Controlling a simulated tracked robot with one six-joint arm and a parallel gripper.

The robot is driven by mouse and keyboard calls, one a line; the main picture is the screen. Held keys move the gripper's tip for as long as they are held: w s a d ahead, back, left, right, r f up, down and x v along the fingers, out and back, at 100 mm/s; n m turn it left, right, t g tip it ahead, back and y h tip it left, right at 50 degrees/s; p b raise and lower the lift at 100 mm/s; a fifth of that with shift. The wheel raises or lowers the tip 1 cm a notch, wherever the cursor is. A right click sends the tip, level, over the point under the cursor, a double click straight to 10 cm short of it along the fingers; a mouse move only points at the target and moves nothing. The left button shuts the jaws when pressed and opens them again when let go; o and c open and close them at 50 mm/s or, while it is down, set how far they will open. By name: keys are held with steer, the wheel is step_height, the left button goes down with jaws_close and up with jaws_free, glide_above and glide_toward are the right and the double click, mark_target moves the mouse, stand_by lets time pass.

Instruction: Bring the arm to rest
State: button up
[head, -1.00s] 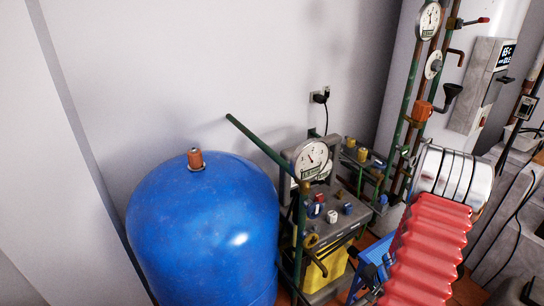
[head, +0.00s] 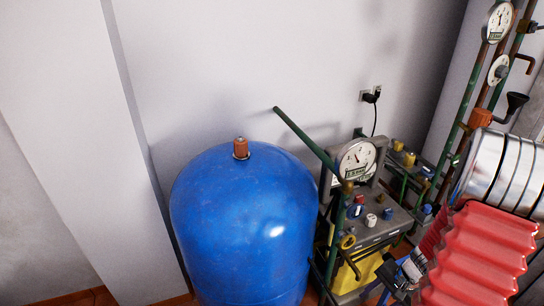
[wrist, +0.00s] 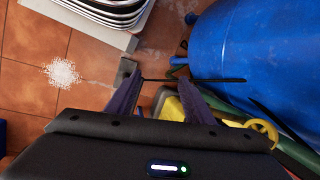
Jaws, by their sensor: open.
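My gripper (wrist: 160,88) shows in the wrist view with its two dark fingers apart and nothing held between them. It hangs over the tiled floor, to the left of the blue tank (wrist: 245,45). A yellow container (wrist: 172,106) shows behind and between the fingers, partly hidden by the gripper body. In the head view I cannot clearly make out my gripper.
The blue tank (head: 243,225) stands by the wall, with a gauge unit (head: 357,160) to its right. A red ribbed object (head: 475,260) and a silver ringed cylinder (head: 505,172) fill the right side. A stack of pale, dark-edged items (wrist: 110,8) lies at the wrist view's top.

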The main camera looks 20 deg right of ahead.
steer(key=a+r+n+t+h, duration=0.1)
steer(key=a+r+n, duration=0.6)
steer(key=a+r, duration=0.6)
steer(key=s+a+r+n+t+h, duration=0.1)
steer(key=a+r+n+t+h, duration=0.1)
steer(key=a+r+n, duration=0.5)
steer(key=a+r, duration=0.3)
steer(key=r, duration=0.4)
steer(key=a+r, duration=0.3)
steer(key=r, duration=0.3)
steer(key=shift+s+a+r+t, duration=0.3)
steer(key=shift+a+r, duration=0.1)
